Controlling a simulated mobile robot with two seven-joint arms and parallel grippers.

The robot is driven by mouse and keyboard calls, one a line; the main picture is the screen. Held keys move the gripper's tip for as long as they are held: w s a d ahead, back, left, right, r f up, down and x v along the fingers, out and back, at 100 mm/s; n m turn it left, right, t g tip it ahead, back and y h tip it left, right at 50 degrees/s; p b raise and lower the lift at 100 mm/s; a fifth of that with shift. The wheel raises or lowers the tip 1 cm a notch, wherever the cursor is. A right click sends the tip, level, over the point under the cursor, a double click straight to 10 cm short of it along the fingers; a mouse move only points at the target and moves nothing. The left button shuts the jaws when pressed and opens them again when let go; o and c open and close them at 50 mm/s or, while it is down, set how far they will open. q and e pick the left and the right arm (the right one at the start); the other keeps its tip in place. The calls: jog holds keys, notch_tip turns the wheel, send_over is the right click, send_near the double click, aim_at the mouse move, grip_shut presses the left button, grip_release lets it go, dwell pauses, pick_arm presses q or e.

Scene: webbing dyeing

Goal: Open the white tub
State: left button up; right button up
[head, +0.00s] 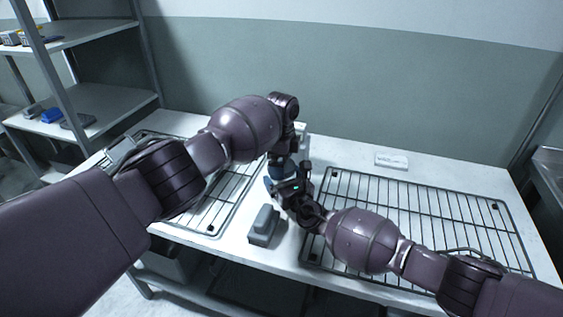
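My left arm reaches over the middle of the table, and its gripper (281,166) points down there. My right gripper (288,187) meets it from the right, just below. The two overlap, so I cannot tell whether either is open or shut. No white tub shows clearly.
A grey block-like object (263,225) stands at the front middle of the white table (330,152). Wire racks lie at left (225,205) and right (420,205). A small white box (391,161) sits behind the right rack. A metal shelf (95,102) stands at far left.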

pick_arm(q)
jog(key=shift+s, duration=0.1)
pick_arm(e)
jog(key=shift+w+d, duration=0.1)
jog(key=shift+d, duration=0.05)
pick_arm(q)
jog(key=shift+r, duration=2.2)
jog(key=shift+s+d+r, duration=0.1)
jog(key=shift+d, duration=0.35)
jog(key=shift+d+r+h, duration=0.2)
jog(key=shift+d+r, duration=0.05)
jog(key=shift+r, duration=0.3)
jog(key=shift+d+r+h, duration=0.2)
jog(key=shift+d+r, duration=0.05)
jog(key=shift+r, duration=0.25)
jog(key=shift+w+a+r+m, duration=0.2)
jog(key=shift+a+r+m, duration=0.1)
jog(key=shift+a+r, duration=0.25)
jog(key=shift+a+r+y, duration=0.15)
jog(key=shift+a+y, duration=0.05)
jog(key=shift+y, duration=0.1)
jog(key=shift+a, duration=0.1)
jog(key=shift+f, duration=3.95)
